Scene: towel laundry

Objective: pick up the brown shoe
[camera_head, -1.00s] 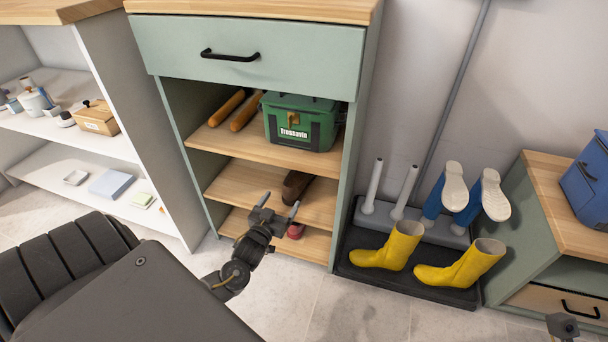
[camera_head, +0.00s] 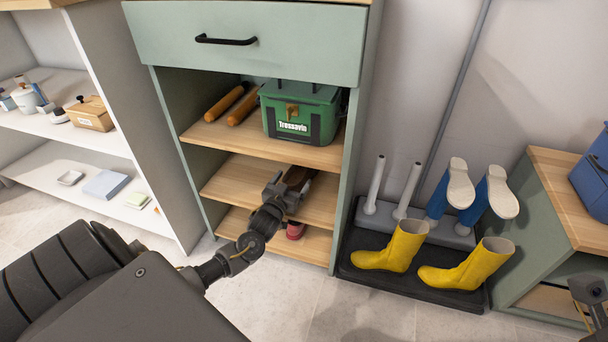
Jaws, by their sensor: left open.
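The brown shoe (camera_head: 299,176) lies on the middle wooden shelf (camera_head: 240,183) of the green cabinet, towards its right side. My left gripper (camera_head: 288,181) is open and reaches in at the shelf right at the shoe. It covers much of the shoe, and I cannot tell whether the fingers touch it or straddle it. My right gripper (camera_head: 597,305) shows only in part at the lower right edge, far from the shoe.
A red shoe (camera_head: 295,231) is on the lowest shelf below. A green toolbox (camera_head: 302,112) and two orange-brown rolls (camera_head: 233,104) fill the shelf above. Yellow boots (camera_head: 396,247) stand on a black tray (camera_head: 360,276) to the right. The cabinet's side panel (camera_head: 350,185) bounds the shelf.

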